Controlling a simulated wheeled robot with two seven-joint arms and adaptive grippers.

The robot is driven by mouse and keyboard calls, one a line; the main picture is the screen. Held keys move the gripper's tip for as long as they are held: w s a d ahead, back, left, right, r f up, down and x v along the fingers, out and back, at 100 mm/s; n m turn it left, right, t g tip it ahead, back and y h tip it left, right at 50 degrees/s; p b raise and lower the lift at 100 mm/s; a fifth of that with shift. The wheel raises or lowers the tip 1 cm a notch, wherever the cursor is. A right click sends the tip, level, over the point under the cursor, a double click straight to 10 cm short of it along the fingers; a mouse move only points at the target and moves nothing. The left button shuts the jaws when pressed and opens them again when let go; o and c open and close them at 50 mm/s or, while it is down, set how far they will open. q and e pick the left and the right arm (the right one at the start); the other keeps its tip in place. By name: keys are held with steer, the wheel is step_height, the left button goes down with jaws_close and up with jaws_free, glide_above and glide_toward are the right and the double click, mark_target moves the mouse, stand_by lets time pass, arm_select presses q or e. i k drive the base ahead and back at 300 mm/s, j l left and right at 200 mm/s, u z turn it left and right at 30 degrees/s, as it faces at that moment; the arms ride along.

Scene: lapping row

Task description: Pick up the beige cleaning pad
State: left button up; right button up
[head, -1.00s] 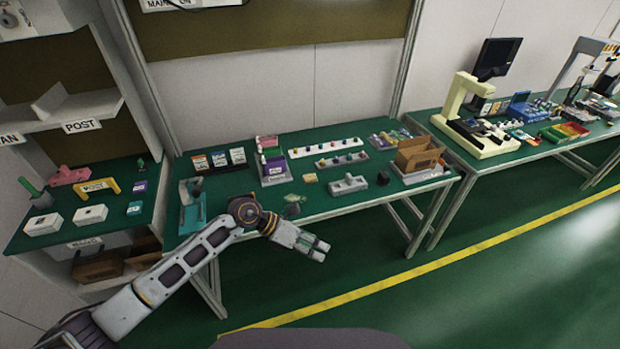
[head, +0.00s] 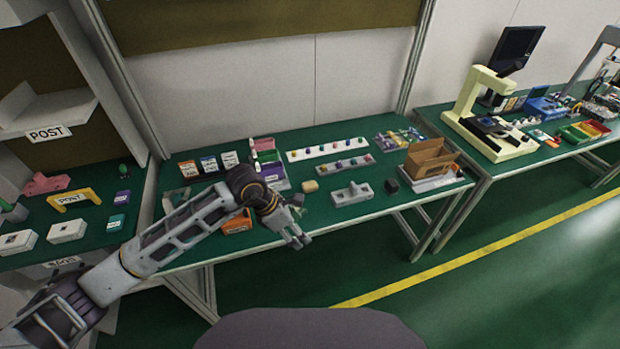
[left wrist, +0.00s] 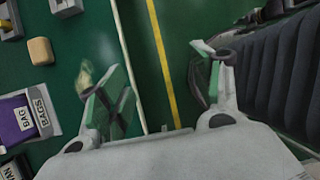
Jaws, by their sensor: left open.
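The beige cleaning pad (head: 310,186) is a small rounded block lying on the green bench top, left of a grey fixture block. It also shows at the upper left of the left wrist view (left wrist: 40,51). My left gripper (head: 298,239) is open and empty at the bench's front edge, nearer to me than the pad and apart from it. In the left wrist view my two fingers (left wrist: 147,70) are spread wide, with the bench edge and floor between them. My right gripper is not in view.
A grey fixture block (head: 352,193) and a dark cube (head: 391,186) stand right of the pad. A purple bag box (head: 270,177) stands to its left. A cardboard box (head: 430,160) is farther right. An orange item (head: 237,222) lies near my left arm.

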mark_target(311, 186)
steer(key=i, duration=0.9)
